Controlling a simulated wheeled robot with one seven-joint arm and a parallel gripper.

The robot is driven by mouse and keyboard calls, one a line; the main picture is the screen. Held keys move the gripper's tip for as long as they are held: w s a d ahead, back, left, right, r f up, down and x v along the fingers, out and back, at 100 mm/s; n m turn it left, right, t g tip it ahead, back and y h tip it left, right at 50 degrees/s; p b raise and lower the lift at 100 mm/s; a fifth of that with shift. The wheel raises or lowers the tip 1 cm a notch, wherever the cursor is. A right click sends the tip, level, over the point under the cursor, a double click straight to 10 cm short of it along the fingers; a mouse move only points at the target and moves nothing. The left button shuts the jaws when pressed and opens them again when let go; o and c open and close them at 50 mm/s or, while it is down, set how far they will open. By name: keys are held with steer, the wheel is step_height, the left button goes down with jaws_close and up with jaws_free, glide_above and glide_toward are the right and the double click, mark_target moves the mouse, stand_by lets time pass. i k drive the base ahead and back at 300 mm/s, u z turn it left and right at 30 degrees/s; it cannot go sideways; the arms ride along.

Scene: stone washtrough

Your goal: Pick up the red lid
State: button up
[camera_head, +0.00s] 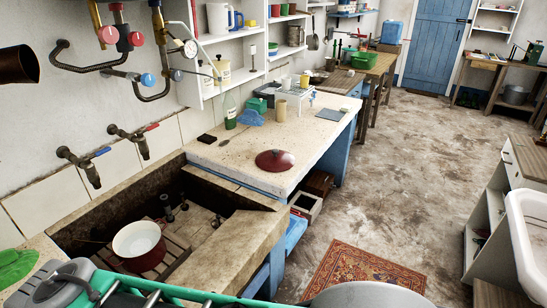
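The red lid (276,161) is dark red and round, with a small knob on top. It lies flat on the pale worktop (235,155), near the front edge, just beyond the stone trough. A dark red pot with a white inside (139,246) stands open on wooden slats in the stone trough (246,240). My gripper is not to be made out in this view.
Behind the lid are a green bottle (229,112), a blue cloth-like item (250,118), a beige cup (281,110) and a white rack (292,92). Taps (80,165) project over the trough. Open floor with a patterned rug (368,270) lies to the right.

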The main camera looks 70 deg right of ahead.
mark_target(275, 160)
steer(key=u, duration=2.7)
steer(key=k, duration=1.4)
